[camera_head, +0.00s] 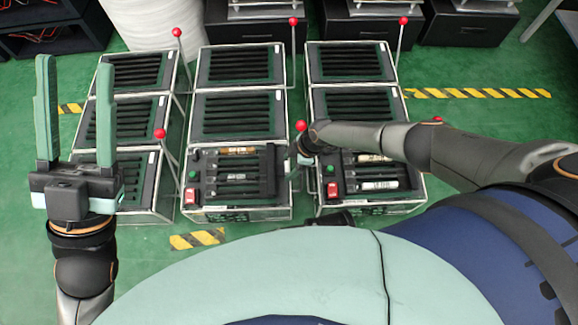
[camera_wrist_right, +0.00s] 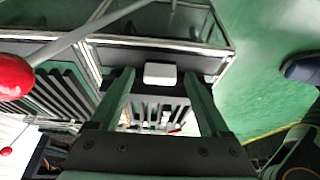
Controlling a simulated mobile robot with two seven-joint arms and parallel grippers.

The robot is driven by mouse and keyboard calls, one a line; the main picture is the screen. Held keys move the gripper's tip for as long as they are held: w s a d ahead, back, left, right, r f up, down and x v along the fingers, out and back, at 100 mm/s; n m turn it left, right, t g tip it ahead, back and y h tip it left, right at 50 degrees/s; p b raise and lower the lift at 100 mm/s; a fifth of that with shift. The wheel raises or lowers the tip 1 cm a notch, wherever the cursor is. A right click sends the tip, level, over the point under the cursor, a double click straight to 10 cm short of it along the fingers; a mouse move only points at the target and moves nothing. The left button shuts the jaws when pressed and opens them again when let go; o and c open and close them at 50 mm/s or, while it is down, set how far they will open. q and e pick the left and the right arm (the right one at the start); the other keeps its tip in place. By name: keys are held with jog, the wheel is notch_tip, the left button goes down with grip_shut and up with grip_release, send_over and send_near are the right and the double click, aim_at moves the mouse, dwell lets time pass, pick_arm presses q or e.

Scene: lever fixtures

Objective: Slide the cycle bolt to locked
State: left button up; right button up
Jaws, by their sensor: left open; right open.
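No part is clearly marked as the cycle bolt, so I cannot tell which it is. A small white block (camera_wrist_right: 160,74) shows between the fingertips of my right gripper (camera_wrist_right: 158,82) in the right wrist view; I cannot tell whether they touch it. The right fingers are apart. In the head view my right wrist is over the gap between the middle and right front fixtures, and hides much of that gripper. A red-balled lever (camera_head: 301,125) stands beside it. My left gripper (camera_head: 76,66) is open and empty, raised over the left fixtures.
Black slatted fixtures in metal frames stand in three columns. The middle front fixture (camera_head: 235,214) and right front fixture (camera_head: 370,205) carry red switches and green buttons. Other red-balled levers (camera_head: 293,21) rise between columns. Green floor (camera_head: 480,130) is free at right.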

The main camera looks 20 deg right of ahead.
jog(key=shift+f, duration=0.1)
jog(key=shift+c, duration=0.2)
grip_shut()
dwell(0.5)
jog(key=shift+a, duration=0.1)
dwell(0.7)
